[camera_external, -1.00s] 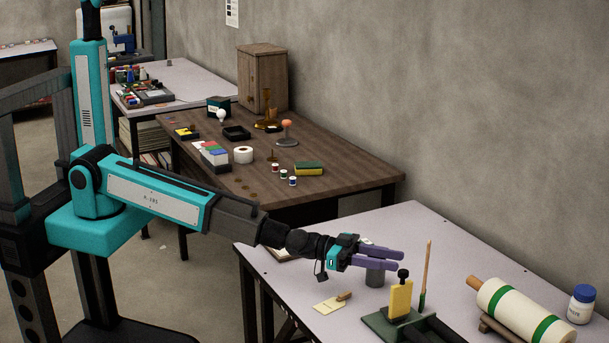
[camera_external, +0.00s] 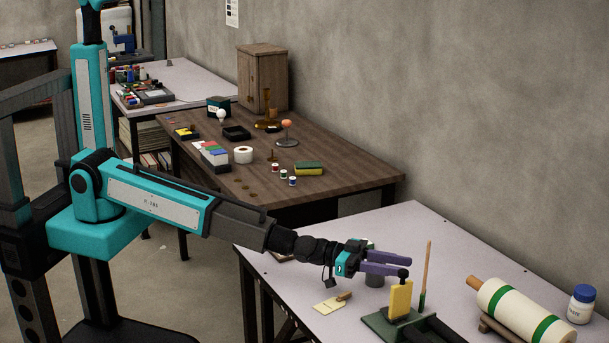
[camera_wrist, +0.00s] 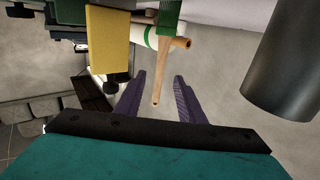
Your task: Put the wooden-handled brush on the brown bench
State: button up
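The wooden-handled brush (camera_external: 427,267) stands upright on the pale bench (camera_external: 470,243), with a long tan handle and a green lower end. In the wrist view its handle (camera_wrist: 161,70) shows between the lines of my two purple fingers. My gripper (camera_external: 409,265) is open and empty, its fingers pointing at the handle from the left; in the external view a small gap separates tips and handle. In the wrist view the open fingertips (camera_wrist: 160,75) flank the handle's end. The brown bench (camera_external: 220,178) stands farther back to the left, with small items on it.
A green vise-like stand with a yellow block (camera_external: 400,300) is close in front of my fingers. The brown bench's right front is mostly clear.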

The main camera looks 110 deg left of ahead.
aim_at(425, 277)
jog(key=w, duration=0.6)
jog(key=shift+w+d+p, duration=0.2)
jog(key=shift+d+p, duration=0.1)
dwell(0.3)
jog(key=shift+w+d+f+p, duration=0.1)
jog(key=shift+w+p, duration=0.2)
jog(key=shift+w, duration=1)
jog(key=shift+w+d+f+p, duration=0.1)
jog(key=shift+w+p, duration=0.15)
jog(key=shift+w, duration=1)
jog(key=shift+c, duration=0.2)
grip_shut()
